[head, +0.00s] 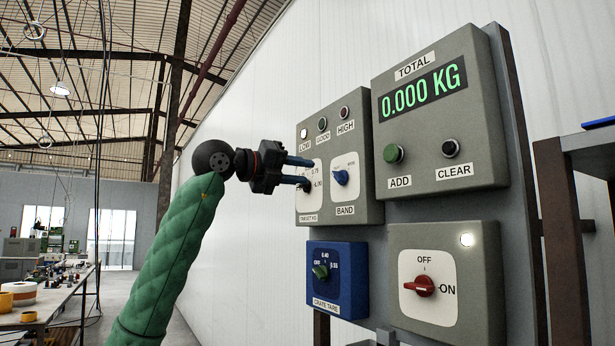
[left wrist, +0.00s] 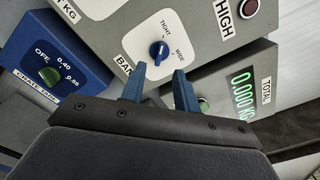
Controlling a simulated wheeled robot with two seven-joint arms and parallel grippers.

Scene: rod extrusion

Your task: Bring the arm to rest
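My left gripper (head: 308,171) is at the end of the green-sleeved arm, in front of the grey panel box (head: 368,130) with the TARGET KG and BAND dials. Its two blue fingers are apart with nothing between them; they also show in the left wrist view (left wrist: 159,72). In the head view the fingers cover part of the TARGET KG dial (head: 310,205). The blue BAND knob (head: 341,177) is just right of the fingertips; in the left wrist view it (left wrist: 159,50) appears beyond them, apparently untouched. My right gripper is not in view.
The TOTAL box (head: 490,120) reads 0.000 KG. The blue CRATE TARE box (head: 348,292) and red ON/OFF switch (head: 424,286), turned to ON, are below. A dark shelf frame (head: 565,240) stands right. A cluttered workbench (head: 45,305) is far left.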

